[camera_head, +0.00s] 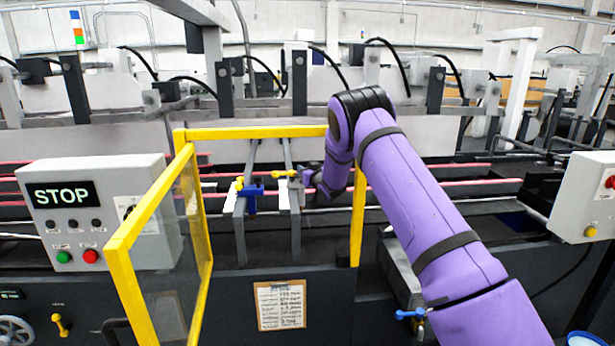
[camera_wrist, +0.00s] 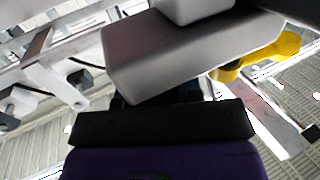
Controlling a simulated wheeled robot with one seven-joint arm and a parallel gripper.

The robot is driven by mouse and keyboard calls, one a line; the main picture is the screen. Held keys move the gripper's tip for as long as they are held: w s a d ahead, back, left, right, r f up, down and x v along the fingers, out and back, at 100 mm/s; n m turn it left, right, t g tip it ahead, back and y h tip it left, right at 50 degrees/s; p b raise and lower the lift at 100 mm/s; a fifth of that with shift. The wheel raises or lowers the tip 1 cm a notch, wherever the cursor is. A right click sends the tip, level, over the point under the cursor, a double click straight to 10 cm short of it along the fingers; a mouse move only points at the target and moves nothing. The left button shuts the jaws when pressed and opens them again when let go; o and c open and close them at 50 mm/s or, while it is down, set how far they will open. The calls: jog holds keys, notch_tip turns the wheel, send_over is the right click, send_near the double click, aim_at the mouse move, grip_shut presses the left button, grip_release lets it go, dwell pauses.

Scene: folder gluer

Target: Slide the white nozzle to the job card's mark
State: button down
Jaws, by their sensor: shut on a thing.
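The white nozzle (camera_head: 295,196) sits on the right of two grey rails inside the yellow-framed opening, with a yellow lever (camera_head: 285,173) at its top. My gripper (camera_head: 308,180) reaches it from the right and is shut on it. In the wrist view the pale block of the nozzle (camera_wrist: 185,55) fills the space before the gripper's dark body, and the yellow lever (camera_wrist: 262,58) sticks out to the right. The fingertips are hidden there. The job card (camera_head: 281,305) hangs on a clipboard below; its writing is too small to read.
A blue nozzle (camera_head: 251,191) with its own yellow lever is on the left rail, close by. The yellow guard door (camera_head: 155,225) stands open at the left. A STOP control box (camera_head: 95,215) is farther left. Another box (camera_head: 583,198) is at the right.

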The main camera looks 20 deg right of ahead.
jog(key=shift+w, duration=0.3)
jog(key=c, duration=1.1)
grip_release()
